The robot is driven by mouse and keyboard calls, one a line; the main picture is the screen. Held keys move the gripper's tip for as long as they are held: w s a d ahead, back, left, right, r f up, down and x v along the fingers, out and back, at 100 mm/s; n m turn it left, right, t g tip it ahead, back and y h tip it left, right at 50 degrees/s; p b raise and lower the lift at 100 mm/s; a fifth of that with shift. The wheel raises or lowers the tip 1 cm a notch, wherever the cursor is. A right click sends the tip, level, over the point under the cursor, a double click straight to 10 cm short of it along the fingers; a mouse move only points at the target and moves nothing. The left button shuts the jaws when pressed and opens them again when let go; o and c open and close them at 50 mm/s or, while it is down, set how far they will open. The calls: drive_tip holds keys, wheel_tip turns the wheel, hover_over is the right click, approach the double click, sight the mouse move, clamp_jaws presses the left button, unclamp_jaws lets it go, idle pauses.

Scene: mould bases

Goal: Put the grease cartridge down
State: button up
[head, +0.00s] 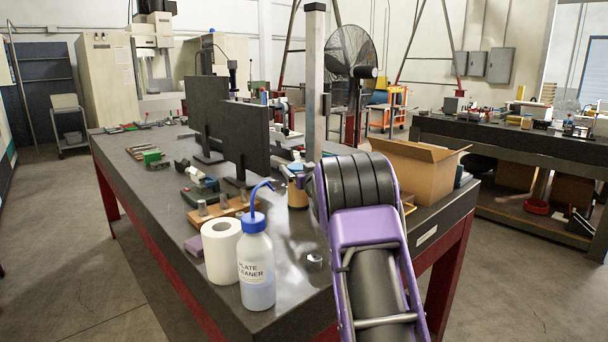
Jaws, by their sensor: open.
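My purple and black arm fills the lower right foreground of the head view and reaches over the table (140,195). No other thing can be clearly recognised as the cartridge.
A plate cleaner bottle (256,265) and a white paper roll (221,252) stand at the near edge. An open cardboard box (411,170) is right of my arm. Bare tabletop shows at the left and beside the bottle.

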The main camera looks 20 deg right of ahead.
drive_tip(key=s, duration=1.1)
drive_tip(key=shift+s, duration=0.4)
